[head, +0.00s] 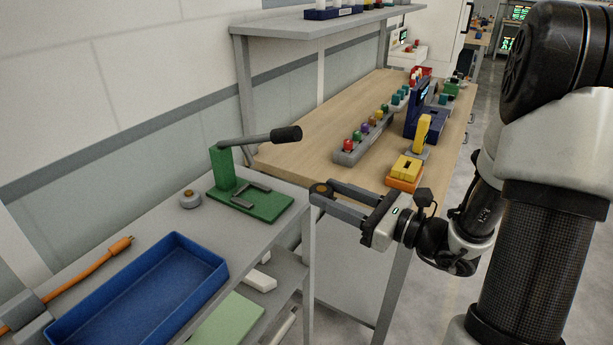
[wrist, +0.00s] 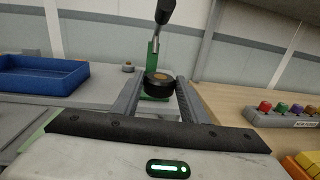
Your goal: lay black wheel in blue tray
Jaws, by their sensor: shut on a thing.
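The black wheel (wrist: 158,88) is a dark disc with a golden-brown centre, seen between the two fingers in the wrist view. My gripper (head: 322,193) is shut on it at the fingertips. In the head view only a little of the wheel shows, mostly its brownish centre. The gripper holds it in the air off the right edge of the grey table. The blue tray (head: 66,327) is shallow and rectangular, and looks empty. It stands on the grey table at lower left, well left of the gripper, and also shows in the wrist view (wrist: 40,88).
A green press (head: 222,178) with a black-handled lever stands between gripper and tray. An orange cable (head: 103,257) lies behind the tray. A wooden bench (head: 300,137) at right bears coloured knobs and yellow blocks.

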